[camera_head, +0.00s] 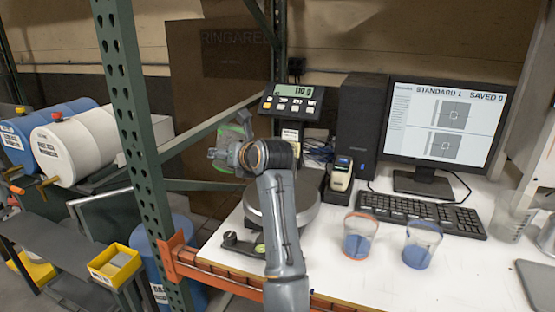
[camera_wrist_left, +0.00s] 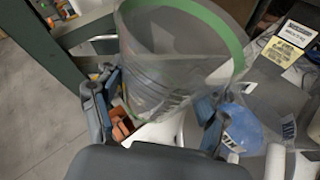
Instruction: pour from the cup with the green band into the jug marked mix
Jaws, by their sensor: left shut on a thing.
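The clear cup with the green band (camera_wrist_left: 175,65) is between the fingers of my left gripper (camera_wrist_left: 150,110), which is shut on it. The cup is tilted in the left wrist view, and I see no clear sign of contents. In the head view my left gripper (camera_head: 232,156) is raised at the left side of the scale, partly hiding the cup. A clear vessel (camera_head: 513,222) stands at the table's right; no marking is readable. My right gripper is not in view.
A round scale (camera_head: 307,214) is on the white table (camera_head: 335,280). Cups with an orange band (camera_head: 357,240) and blue contents (camera_head: 420,248) stand near the front. A keyboard (camera_head: 420,213) and monitor (camera_head: 444,128) are behind. A green rack post (camera_head: 135,130) stands close left.

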